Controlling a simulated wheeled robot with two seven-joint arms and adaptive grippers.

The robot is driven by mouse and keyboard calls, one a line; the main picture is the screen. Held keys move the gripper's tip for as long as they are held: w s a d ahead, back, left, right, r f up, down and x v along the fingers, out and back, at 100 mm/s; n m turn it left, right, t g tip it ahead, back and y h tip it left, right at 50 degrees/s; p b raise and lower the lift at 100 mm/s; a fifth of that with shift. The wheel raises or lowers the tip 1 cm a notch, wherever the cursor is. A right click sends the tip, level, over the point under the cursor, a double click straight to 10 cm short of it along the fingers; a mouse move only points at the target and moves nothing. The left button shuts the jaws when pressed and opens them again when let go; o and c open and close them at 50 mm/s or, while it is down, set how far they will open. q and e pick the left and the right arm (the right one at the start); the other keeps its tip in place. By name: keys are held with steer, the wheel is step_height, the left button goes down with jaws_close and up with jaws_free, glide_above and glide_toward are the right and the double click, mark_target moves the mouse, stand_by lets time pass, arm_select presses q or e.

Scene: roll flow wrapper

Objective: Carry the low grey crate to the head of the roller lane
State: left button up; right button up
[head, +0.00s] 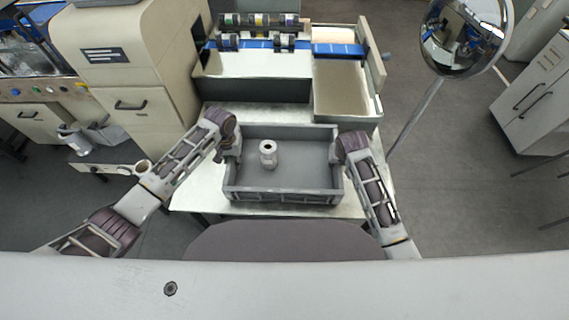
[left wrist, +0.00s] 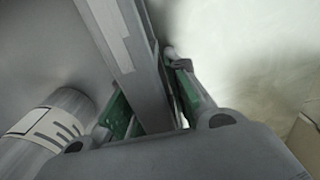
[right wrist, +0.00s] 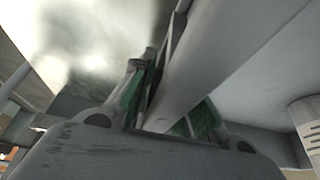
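The low grey crate (head: 285,197) sits on the pale metal table (head: 195,192) in front of me. A white cylindrical roll (head: 268,154) stands upright inside it, left of centre; it also shows in the left wrist view (left wrist: 45,130). My left gripper (head: 232,150) is at the crate's left wall, with green finger pads on both sides of the wall (left wrist: 130,50). My right gripper (head: 340,152) is at the right wall in the same way, its pads on either side of the wall (right wrist: 190,80). Both look closed on the crate. I cannot identify the roller lane for certain.
Behind the table stands a unit with a white bed (head: 260,64), blue bars and dark rolls (head: 258,20). A pale open bin (head: 340,88) is at its right. A cream machine (head: 140,50) stands at left. A round mirror (head: 466,35) on a pole stands at right, with open floor around it.

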arm_select(q)
jaws_close()
arm_select(e)
jaws_close()
